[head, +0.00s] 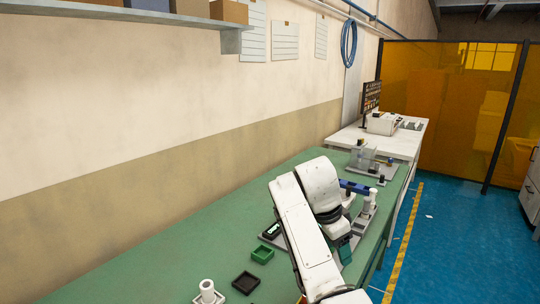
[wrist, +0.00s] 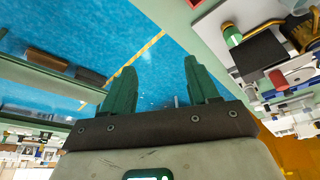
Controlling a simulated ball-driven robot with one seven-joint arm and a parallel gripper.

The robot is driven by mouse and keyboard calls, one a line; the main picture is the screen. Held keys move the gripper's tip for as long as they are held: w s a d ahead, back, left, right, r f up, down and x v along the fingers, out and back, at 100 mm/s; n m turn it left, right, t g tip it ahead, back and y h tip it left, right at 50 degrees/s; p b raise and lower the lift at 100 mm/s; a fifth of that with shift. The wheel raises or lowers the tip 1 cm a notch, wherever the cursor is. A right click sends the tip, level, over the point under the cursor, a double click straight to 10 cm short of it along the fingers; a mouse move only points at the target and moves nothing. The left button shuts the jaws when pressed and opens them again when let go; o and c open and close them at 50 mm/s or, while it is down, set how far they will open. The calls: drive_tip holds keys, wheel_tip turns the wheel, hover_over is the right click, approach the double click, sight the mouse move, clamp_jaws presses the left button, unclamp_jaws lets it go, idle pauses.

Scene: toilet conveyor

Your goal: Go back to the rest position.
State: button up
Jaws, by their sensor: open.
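My gripper (wrist: 163,78) shows in the wrist view with its two green fingers spread apart and nothing between them. Blue floor shows behind the fingers. In the head view, my white arm reaches over the green bench, and my gripper (head: 345,250) hangs near the bench's right edge, partly hidden by the arm.
The green bench (head: 150,240) holds a green tray (head: 263,254), a black tray (head: 246,283) and a white cylindrical part (head: 207,292). A fixture with a blue part (head: 355,187) stands just beyond my arm. A white table (head: 400,145) is behind. Blue floor lies right.

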drive_tip(key=s+d+f+n+t+y, duration=0.1)
drive_tip(key=s+d+f+n, duration=0.2)
drive_tip(key=s+f, duration=0.4)
drive_tip(key=s+d+f+n+t+y, duration=0.1)
drive_tip(key=s+d+f+n, duration=0.3)
drive_tip(key=f, duration=0.6)
drive_tip(key=s+d+n+t+y, duration=0.25)
drive_tip(key=s+n, duration=0.45)
drive_tip(key=s, duration=1.9)
drive_tip(key=s+d+f+g+h+b, duration=0.1)
drive_tip(key=s+f+g+b, duration=0.3)
drive_tip(key=s+f, duration=0.6)
wheel_tip(320, 180, down, 3)
drive_tip(key=shift+s+d+b, duration=0.35)
drive_tip(key=shift+b, duration=0.8)
drive_tip(key=shift+g, duration=0.25)
